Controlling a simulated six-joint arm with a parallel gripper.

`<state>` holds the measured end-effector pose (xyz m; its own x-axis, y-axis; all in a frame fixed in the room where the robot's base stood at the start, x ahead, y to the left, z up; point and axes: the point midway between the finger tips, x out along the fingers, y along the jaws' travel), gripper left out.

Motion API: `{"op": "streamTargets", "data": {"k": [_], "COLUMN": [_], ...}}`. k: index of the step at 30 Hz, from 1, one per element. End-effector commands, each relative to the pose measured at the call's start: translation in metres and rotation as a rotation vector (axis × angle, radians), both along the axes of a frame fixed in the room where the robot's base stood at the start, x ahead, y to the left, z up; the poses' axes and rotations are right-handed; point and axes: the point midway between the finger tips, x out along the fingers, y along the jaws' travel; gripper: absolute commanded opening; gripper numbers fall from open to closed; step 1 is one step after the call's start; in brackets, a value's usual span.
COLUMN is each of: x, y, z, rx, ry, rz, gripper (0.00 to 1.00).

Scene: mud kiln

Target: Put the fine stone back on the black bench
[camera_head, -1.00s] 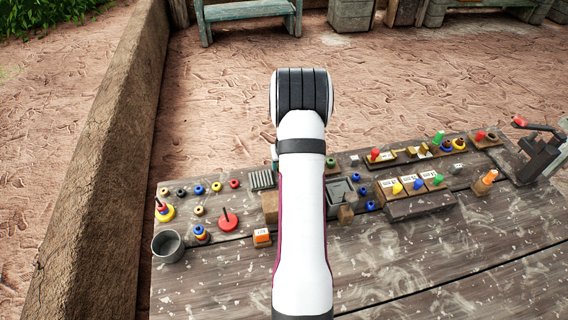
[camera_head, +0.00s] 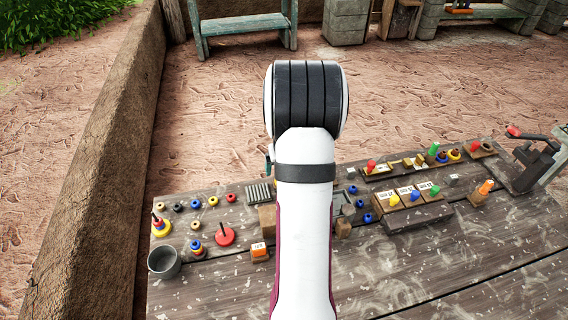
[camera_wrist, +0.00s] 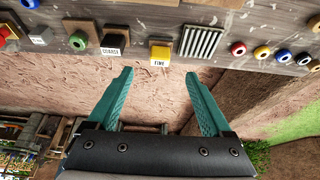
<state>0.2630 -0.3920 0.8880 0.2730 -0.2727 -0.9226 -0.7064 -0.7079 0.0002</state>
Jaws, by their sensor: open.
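A small yellow block labelled FINE (camera_wrist: 160,52) stands near the table's far edge in the wrist view. My gripper (camera_wrist: 159,74) is open and empty. Its teal fingers reach toward the yellow block, with the tips on either side just short of it. A dark block labelled COARSE (camera_wrist: 114,43) stands to its left in that view. In the head view my arm covers the FINE block and most of the gripper. I cannot tell which thing is the black bench; a dark low slab (camera_head: 418,217) lies on the right of the table.
A ribbed grey rack (camera_wrist: 201,41) is right beside the FINE block. Coloured rings, pegs, a metal cup (camera_head: 163,262) and an orange labelled block (camera_head: 259,251) stand on the left part of the wooden table (camera_head: 430,275). Its near right part is clear.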

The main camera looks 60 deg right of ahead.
Motion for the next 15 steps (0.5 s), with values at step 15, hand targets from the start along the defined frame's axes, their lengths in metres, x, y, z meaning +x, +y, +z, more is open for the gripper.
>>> {"op": "streamTargets", "data": {"k": [15], "x": [0.028], "y": [0.112], "z": [0.07], "rx": [0.101], "ry": [-0.001], "rz": [0.1], "gripper": [0.84]}}
